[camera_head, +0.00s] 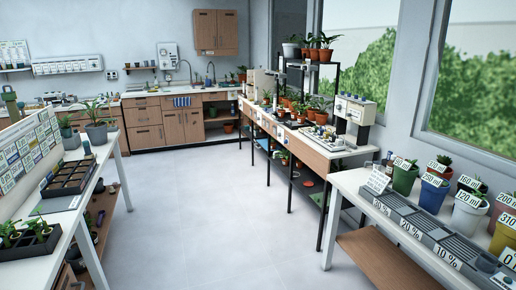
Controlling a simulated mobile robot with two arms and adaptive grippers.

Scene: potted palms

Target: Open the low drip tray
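Neither gripper shows in the head view. I cannot make out for certain which thing is the low drip tray. A long grey tray (406,216) with sections marked 30 %, 20 % and 10 % lies along the front of the white table (349,183) at the right. A long bench (318,163) with wood-fronted sides runs along the window side, with pots and equipment on top. Small items sit on its lower level, too small to tell apart.
Labelled pots, among them a blue pot (432,196), stand behind the grey tray. A white table (72,219) with dark seedling trays (72,178) stands at the left. Wooden cabinets (184,127) line the back. The pale floor (205,205) between is clear.

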